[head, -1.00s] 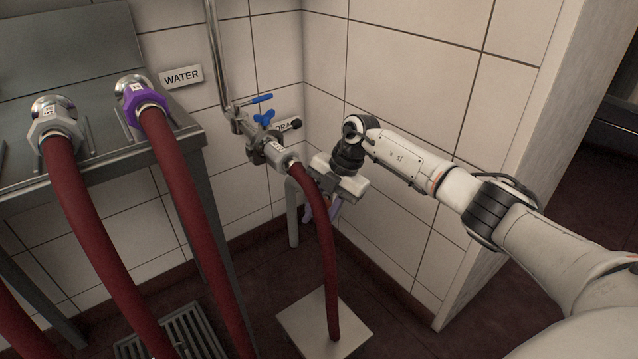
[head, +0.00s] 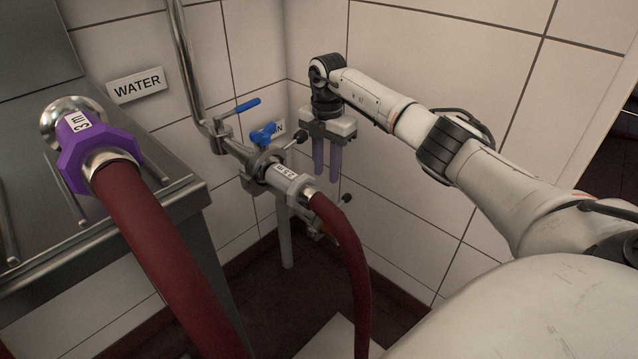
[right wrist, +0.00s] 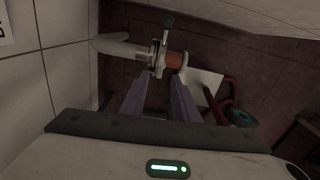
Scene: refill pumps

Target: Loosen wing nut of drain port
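A lower port, likely the drain port (head: 316,229), sits on an upright grey pipe (head: 287,240), partly hidden behind the red hose. A black-knobbed part (head: 346,198) sticks out of it, likely the wing nut. In the right wrist view the clamp (right wrist: 157,55) joins a pale pipe (right wrist: 118,47) to an orange-red piece (right wrist: 176,62), and a knobbed stem (right wrist: 168,22) stands out from the clamp. My right gripper (head: 327,180) points down above the port, its purple fingers apart and empty. It also shows in the right wrist view (right wrist: 158,82). My left gripper is out of view.
Above the port, a valve has a blue lever (head: 240,105), a blue wing handle (head: 264,133) and a grey coupling (head: 287,183) with a red hose (head: 355,270). A purple coupling (head: 88,142) is left, by a steel counter (head: 170,205). Tiled walls meet close behind my gripper.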

